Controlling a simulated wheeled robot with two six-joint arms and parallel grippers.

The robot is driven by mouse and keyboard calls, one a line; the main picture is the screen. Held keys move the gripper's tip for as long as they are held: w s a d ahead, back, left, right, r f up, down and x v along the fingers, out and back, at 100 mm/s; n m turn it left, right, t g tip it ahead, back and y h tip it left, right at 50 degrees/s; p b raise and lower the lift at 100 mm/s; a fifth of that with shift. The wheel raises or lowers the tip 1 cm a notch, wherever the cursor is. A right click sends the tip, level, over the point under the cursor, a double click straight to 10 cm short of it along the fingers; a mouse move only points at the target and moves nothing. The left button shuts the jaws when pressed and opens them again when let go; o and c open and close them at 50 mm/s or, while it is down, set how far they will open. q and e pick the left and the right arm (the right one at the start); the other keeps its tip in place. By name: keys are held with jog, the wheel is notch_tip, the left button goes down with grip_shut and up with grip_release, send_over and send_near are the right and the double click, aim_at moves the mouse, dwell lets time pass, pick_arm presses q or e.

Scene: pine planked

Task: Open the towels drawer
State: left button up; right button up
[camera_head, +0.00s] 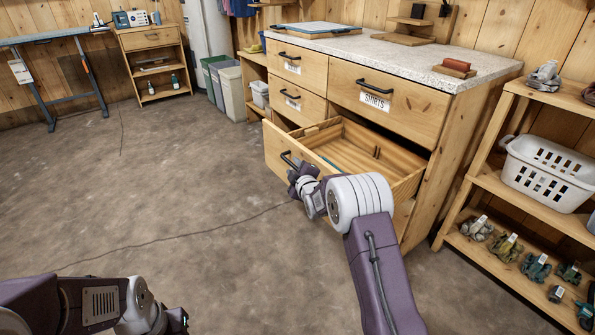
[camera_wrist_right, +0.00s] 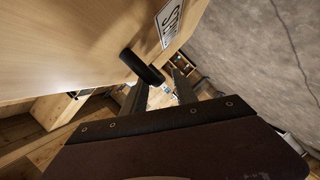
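The drawer below the one labelled SHIRTS stands pulled out, its front panel (camera_head: 277,152) well clear of the cabinet. A pale divider and something blue show inside. Its dark bar handle (camera_head: 287,160) also shows in the right wrist view (camera_wrist_right: 142,67), beside a white label (camera_wrist_right: 170,20) that is cut off and only partly readable. My right gripper (camera_head: 296,178) is at this handle. In the wrist view its two fingers (camera_wrist_right: 160,92) are apart, with the handle at their tips; I see no firm closure on it. My left gripper (camera_head: 177,319) is low at left, its fingers hidden.
The SHIRTS drawer (camera_head: 384,97) and two labelled left drawers (camera_head: 297,66) are shut. A shelf with a white basket (camera_head: 548,172) stands close on the right. Bins (camera_head: 231,92) and a workbench are at the back. The floor (camera_head: 150,190) at left is clear.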

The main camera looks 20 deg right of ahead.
jog(key=p+v, duration=0.2)
jog(key=v, duration=0.4)
jog(key=shift+s, duration=0.35)
jog(key=shift+r, duration=0.15)
jog(key=s+a+r+m, duration=0.1)
jog(key=s+a+r, duration=0.1)
jog(key=s+r, duration=0.55)
jog(key=s+f+m+g, duration=0.4)
jog(key=s+f+g, duration=0.1)
jog(key=s, duration=0.5)
jog(key=s+f+m+g, duration=0.3)
jog(key=s+f+g, duration=0.2)
jog(key=s, duration=0.4)
jog(key=s+f+m+g, duration=0.4)
jog(key=s+f+g, duration=0.1)
jog(key=s, duration=0.5)
notch_tip(320, 180, up, 38)
jog(key=p, duration=3.8)
jog(key=shift+w+a+t, duration=0.2)
jog(key=shift+w+t, duration=0.05)
jog(key=shift+t, duration=0.05)
